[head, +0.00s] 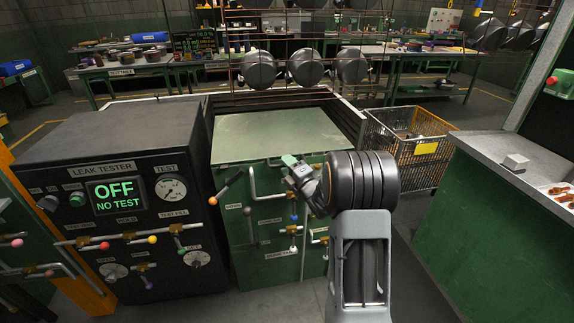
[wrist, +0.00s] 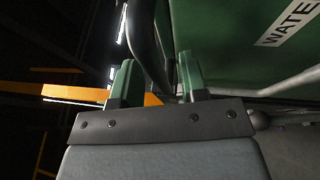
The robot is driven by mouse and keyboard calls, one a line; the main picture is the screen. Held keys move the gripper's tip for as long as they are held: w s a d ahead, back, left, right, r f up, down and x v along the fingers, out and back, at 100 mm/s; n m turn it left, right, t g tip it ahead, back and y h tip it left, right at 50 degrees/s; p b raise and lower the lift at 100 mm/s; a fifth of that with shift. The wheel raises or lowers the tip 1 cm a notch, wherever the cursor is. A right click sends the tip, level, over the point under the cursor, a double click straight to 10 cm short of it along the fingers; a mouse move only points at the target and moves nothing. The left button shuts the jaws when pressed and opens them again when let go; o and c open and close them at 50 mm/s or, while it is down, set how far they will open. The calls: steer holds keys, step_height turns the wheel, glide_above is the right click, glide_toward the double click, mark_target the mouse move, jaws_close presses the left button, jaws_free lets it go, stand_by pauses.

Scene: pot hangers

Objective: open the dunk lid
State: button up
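The dunk lid appears to be the flat pale green top (head: 275,135) of the green tank (head: 262,225) in the head view. It lies flat and looks closed. My gripper (head: 294,165) is at the lid's front edge, right of its middle. In the wrist view, its two green fingers (wrist: 157,68) stand apart. A dark grey bar (wrist: 148,45) runs between or just beyond them; I cannot tell whether either finger touches it. The head view shows a bent grey bar (head: 255,190) on the tank front, partly hidden by my gripper.
A black leak tester (head: 110,190) reading "OFF NO TEST" stands left of the tank. Levers and valves (head: 292,229) stick out from the tank front. A wire basket (head: 408,150) and a grey-topped green counter (head: 490,215) are at right. Round pots (head: 305,67) hang behind.

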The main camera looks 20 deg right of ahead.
steer(key=shift+w+a, duration=0.1)
steer(key=shift+w, duration=0.2)
jaws_close()
stand_by(0.5)
